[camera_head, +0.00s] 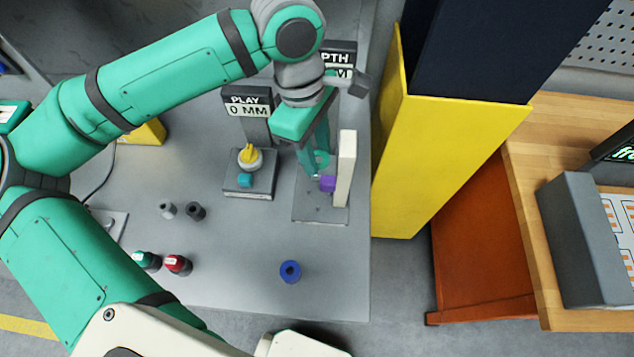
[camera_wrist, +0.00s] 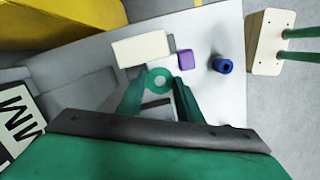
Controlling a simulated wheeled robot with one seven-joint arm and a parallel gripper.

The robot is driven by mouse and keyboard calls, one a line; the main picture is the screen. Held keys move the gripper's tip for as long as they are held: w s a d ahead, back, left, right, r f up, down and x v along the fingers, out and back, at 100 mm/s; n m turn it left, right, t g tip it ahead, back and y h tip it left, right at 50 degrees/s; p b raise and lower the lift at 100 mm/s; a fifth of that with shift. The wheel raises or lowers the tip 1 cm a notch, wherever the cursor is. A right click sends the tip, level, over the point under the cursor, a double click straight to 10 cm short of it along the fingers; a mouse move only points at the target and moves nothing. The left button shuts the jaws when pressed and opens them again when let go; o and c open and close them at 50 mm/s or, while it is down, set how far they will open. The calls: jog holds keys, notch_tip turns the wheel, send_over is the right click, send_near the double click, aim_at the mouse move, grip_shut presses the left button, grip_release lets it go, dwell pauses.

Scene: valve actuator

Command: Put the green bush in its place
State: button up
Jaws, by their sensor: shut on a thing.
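My gripper (camera_head: 317,158) is shut on the green bush (camera_head: 322,160), a ring with a hole through it. In the wrist view, the bush (camera_wrist: 160,79) sits between the two fingertips (camera_wrist: 160,90). The gripper points down over the grey plate (camera_head: 318,214) of the right-hand station, beside a purple block (camera_head: 327,183) and an upright white block (camera_head: 346,168). In the head view the bush seems above the plate; its exact height is unclear. The fingers and arm hide part of the station behind.
The left station has a "PLAY 0 MM" display (camera_head: 247,105) and a base (camera_head: 248,186) with a yellow-topped part (camera_head: 250,156). A blue ring (camera_head: 290,271) lies toward the table front. Small grey and black parts (camera_head: 195,211) lie left. A yellow pillar (camera_head: 420,150) rises at right.

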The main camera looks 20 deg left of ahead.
notch_tip(320, 180, down, 13)
dwell(0.5)
jog(key=shift+f, duration=0.1)
jog(key=o, duration=1.2)
notch_tip(320, 180, up, 12)
jog(key=a, duration=0.1)
jog(key=shift+a, duration=0.4)
jog(key=shift+w, duration=0.1)
